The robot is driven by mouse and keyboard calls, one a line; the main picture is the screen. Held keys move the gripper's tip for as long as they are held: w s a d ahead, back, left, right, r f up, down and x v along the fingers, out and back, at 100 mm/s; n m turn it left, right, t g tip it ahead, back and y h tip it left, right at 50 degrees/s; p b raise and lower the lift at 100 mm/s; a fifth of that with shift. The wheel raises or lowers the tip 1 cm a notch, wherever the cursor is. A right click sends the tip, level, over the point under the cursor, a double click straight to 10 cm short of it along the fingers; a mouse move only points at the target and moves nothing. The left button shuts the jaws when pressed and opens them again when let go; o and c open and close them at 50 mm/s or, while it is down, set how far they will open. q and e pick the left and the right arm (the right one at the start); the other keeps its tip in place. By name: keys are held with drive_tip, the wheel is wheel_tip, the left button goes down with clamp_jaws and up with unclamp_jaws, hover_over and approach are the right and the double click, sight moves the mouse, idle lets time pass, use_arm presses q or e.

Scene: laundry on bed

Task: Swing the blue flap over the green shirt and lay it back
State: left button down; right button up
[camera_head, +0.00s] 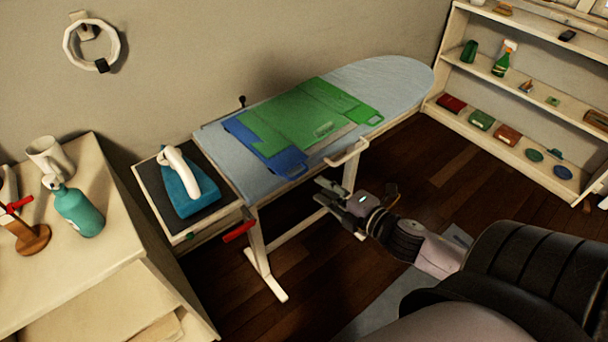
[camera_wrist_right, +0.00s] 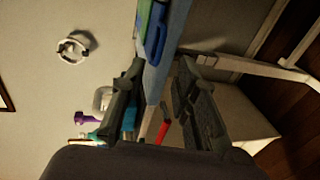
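The green shirt (camera_head: 285,118) lies spread over a folding board on the ironing board (camera_head: 385,75). The blue flap (camera_head: 282,164) shows along the shirt's left and near-left edge, lying flat; the shirt hides the rest of it. A blue loop handle, apparently the flap's, shows in the right wrist view (camera_wrist_right: 156,35), beside a strip of green. My right gripper (camera_head: 322,193) is open and empty, in front of the ironing board's near edge and apart from the flap. In the wrist view its fingers (camera_wrist_right: 157,80) stand apart, with the board's edge seen between them. My left gripper is out of view.
A blue iron (camera_head: 190,192) stands on a dark rest at the board's left end. A white rail (camera_head: 348,152) juts from the board's near edge, close to my right gripper. A red handle (camera_head: 238,231) sticks out below. Shelves (camera_head: 520,75) stand right; a cabinet (camera_head: 95,170) stands left.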

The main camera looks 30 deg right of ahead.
drive_tip(key=x, duration=0.8)
drive_tip(key=shift+w+p, duration=0.2)
drive_tip(key=shift+p, duration=0.1)
drive_tip(key=shift+c, duration=0.2)
clamp_jaws()
idle(0.4)
